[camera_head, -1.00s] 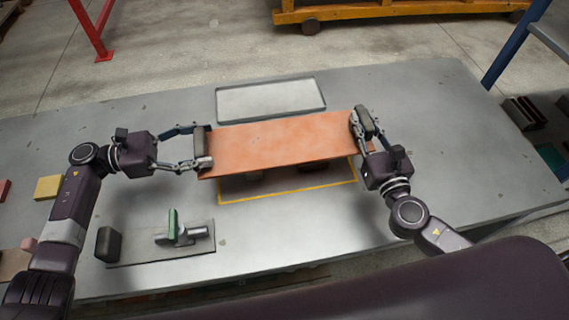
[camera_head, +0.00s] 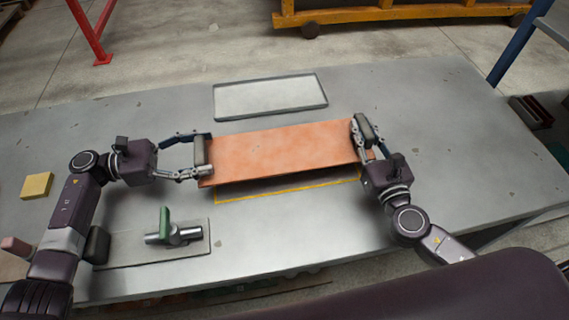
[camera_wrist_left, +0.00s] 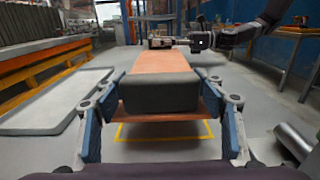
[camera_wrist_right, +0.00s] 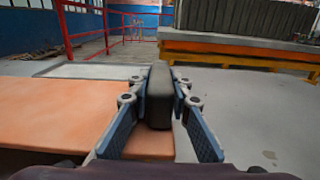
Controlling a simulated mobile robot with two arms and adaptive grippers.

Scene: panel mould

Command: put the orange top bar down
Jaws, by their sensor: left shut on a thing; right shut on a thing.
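The orange top bar (camera_head: 278,152) is a wide flat board with a dark grip block at each end. It lies level between my two grippers, low over a yellow outline (camera_head: 290,190) on the table. My left gripper (camera_head: 205,156) is shut on the left grip block, which also shows in the left wrist view (camera_wrist_left: 160,93). My right gripper (camera_head: 364,138) is shut on the right grip block, seen in the right wrist view (camera_wrist_right: 159,95). A dark shadow shows under the front edge. The board hides most of the outline, and whether it touches anything beneath cannot be told.
A shallow grey tray (camera_head: 270,97) lies just behind the board. In front left, a plate (camera_head: 125,250) carries a green-handled tool (camera_head: 166,224) and a dark block. A yellow block (camera_head: 37,185) sits far left. The table (camera_head: 440,130) is clear at right.

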